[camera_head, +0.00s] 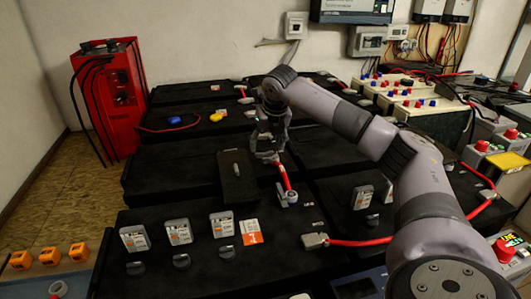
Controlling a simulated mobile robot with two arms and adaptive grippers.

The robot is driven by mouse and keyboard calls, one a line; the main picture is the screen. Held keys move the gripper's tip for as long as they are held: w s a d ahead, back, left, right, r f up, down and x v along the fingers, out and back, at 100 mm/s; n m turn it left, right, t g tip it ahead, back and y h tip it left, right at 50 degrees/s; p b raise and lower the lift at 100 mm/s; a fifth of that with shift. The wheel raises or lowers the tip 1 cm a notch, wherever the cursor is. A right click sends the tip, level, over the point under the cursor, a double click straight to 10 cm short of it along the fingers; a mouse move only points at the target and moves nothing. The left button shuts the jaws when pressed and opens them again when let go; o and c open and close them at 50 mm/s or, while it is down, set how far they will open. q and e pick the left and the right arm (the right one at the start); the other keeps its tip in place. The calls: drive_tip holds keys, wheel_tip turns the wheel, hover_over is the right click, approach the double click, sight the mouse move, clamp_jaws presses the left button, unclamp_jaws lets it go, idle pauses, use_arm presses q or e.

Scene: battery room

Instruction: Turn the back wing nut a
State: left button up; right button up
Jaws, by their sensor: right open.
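My right arm reaches in from the right, and its gripper (268,153) is open and points down over the middle of the black batteries. It is just above and behind a red cable (284,174) that runs to a grey terminal clamp (287,196). I cannot make out a wing nut for certain; the fittings there are small and partly hidden by the gripper. I cannot tell whether the fingers touch anything. A loose dark block (237,184) with a small grey piece on top lies left of the gripper. My left gripper is not in view.
Black batteries (165,185) fill the middle. Grey-and-white labelled units (179,232) and an orange card (251,232) stand along the front. A red charger (108,95) is at the back left. Another red cable (360,242) lies at the front right. Floor shows at the left.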

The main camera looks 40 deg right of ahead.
sight(265, 152)
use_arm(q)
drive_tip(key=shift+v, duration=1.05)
use_arm(e)
drive_tip(key=shift+x, duration=2)
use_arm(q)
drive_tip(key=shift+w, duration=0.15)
use_arm(e)
drive_tip(key=shift+c, duration=0.3)
drive_tip(key=c, duration=0.8)
drive_tip(key=shift+r, duration=0.1)
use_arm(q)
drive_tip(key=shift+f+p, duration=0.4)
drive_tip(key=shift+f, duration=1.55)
use_arm(e)
drive_tip(key=shift+m, duration=0.6)
